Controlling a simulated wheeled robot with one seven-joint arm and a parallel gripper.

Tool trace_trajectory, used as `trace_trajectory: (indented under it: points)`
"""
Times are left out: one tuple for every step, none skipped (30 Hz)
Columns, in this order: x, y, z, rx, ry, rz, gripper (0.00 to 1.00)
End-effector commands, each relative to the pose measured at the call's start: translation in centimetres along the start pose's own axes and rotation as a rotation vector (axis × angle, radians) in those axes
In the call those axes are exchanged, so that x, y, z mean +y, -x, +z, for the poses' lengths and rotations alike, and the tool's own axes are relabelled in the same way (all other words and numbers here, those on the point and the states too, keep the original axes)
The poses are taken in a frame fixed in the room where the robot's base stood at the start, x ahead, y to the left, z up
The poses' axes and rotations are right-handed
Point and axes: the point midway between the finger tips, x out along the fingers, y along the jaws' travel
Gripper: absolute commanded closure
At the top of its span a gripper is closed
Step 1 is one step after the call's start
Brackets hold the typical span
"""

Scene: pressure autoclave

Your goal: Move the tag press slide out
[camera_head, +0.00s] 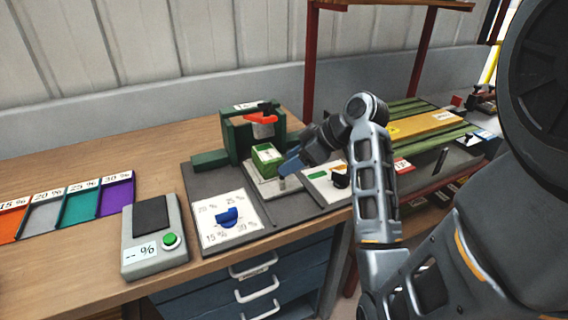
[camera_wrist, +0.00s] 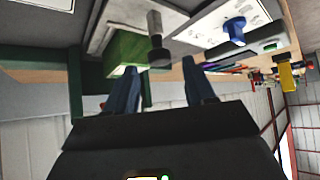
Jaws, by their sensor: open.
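The tag press (camera_head: 236,140) is a dark green frame with a red part on top, at the back of a dark base plate. Its slide (camera_head: 262,187) is a light grey plate bearing a green block (camera_head: 267,158). A small grey knob (camera_head: 282,184) stands at the slide's front; it also shows in the wrist view (camera_wrist: 155,24). My gripper (camera_head: 287,165), with blue fingers, is just right of the green block and near the knob. In the wrist view my gripper (camera_wrist: 161,80) is open, and the knob appears beyond the gap between the fingertips. I see no contact.
A white dial panel with a blue knob (camera_head: 228,216) lies left of the slide. A scale with a green button (camera_head: 170,241) and coloured trays (camera_head: 78,205) are farther left. A panel with a black knob (camera_head: 340,178) is close on the right. Bare wood is behind the scale.

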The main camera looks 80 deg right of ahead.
Motion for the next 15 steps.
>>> trace_trajectory:
  points:
    - [-0.1,-0.7,0.0,-0.001,-0.001,-0.003,0.46]
    - [0.0,-1.0,-0.1,0.0,-0.001,-0.002,0.46]
    - [0.0,-1.5,0.0,-0.001,-0.001,-0.003,0.46]
    - [0.0,-1.7,0.0,0.0,-0.001,-0.002,0.46]
    - [0.0,-2.0,0.0,0.0,-0.002,0.0,0.46]
    - [0.0,-2.2,0.0,0.0,-0.001,0.0,0.46]
    - [0.0,-2.4,0.0,0.0,-0.001,0.0,0.46]
    - [0.0,-2.5,0.0,0.0,-0.001,0.0,0.46]
    - [0.0,-2.6,0.0,0.0,-0.001,0.0,0.46]
    - [0.0,-2.6,0.0,0.0,-0.001,0.0,0.46]
    - [0.0,-2.7,0.0,0.0,-0.001,0.0,0.46]
    - [0.0,-2.7,0.0,0.0,0.0,0.0,0.46]
    - [0.0,-2.7,0.0,0.0,0.0,0.0,0.46]
    - [0.0,-2.7,0.0,0.0,0.0,0.0,0.46]
    - [0.0,-2.7,0.0,0.0,0.0,0.001,0.46]
